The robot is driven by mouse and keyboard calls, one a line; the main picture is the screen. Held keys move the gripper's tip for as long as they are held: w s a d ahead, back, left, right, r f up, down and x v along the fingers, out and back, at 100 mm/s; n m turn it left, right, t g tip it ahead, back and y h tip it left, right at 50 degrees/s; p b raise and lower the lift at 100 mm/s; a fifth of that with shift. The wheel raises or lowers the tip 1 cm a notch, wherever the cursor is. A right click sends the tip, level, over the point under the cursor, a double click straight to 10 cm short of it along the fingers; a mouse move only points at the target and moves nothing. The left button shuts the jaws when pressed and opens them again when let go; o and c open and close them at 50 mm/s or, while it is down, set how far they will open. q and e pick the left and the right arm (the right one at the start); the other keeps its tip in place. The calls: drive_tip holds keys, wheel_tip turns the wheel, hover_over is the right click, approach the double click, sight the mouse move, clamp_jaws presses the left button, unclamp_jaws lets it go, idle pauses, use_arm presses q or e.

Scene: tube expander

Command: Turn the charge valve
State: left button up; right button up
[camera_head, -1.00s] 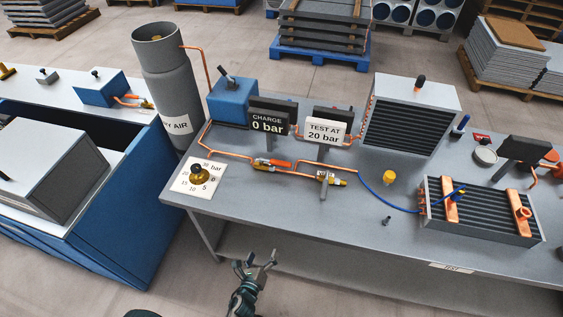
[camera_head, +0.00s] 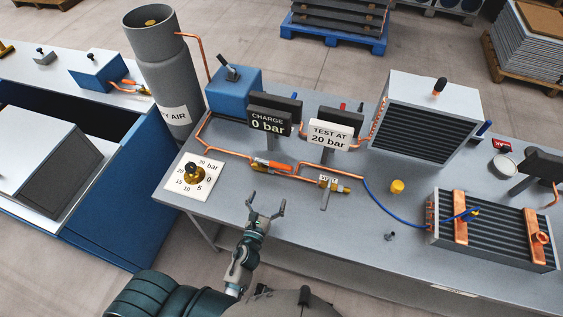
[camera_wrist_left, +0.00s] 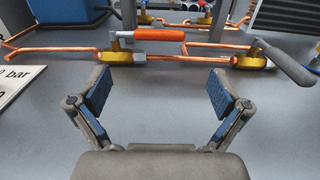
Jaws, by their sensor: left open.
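The charge valve (camera_head: 272,165) has an orange handle and brass body on the copper pipe below the "CHARGE 0 bar" sign (camera_head: 268,118). Its handle (camera_wrist_left: 148,34) lies roughly along the pipe at the top of the left wrist view. My left gripper (camera_head: 267,207) is open and empty over the front part of the bench, short of the valve and apart from it. Its two blue-padded fingers (camera_wrist_left: 160,88) are spread, with bare bench between them. My right gripper is not in view.
A second brass valve with a grey handle (camera_wrist_left: 290,62) sits right of the charge valve. A dial plate with a brass knob (camera_head: 193,175) lies left. The "TEST AT 20 bar" sign (camera_head: 330,135) stands behind the pipes. The bench front (camera_head: 330,230) is mostly clear.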

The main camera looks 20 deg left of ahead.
use_arm(q)
approach(280, 168)
drive_tip(key=shift+w+a+r+p, duration=0.1)
drive_tip(key=shift+w+r+p, duration=0.1)
drive_tip(key=shift+w, duration=0.25)
drive_tip(key=shift+w+r+p, duration=0.1)
drive_tip(key=shift+w+p, duration=0.1)
drive_tip(key=shift+w, duration=0.25)
drive_tip(key=w, duration=0.8)
drive_tip(key=shift+w+d+f, duration=0.15)
drive_tip(key=shift+d+f, duration=0.05)
drive_tip(key=shift+w+p, duration=0.3)
drive_tip(key=shift+w, duration=0.3)
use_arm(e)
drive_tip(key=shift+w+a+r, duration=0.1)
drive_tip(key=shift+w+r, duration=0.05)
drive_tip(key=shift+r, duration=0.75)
use_arm(q)
drive_tip(key=c, duration=1.3)
drive_tip(key=shift+s, duration=0.1)
drive_tip(key=shift+c, duration=0.2)
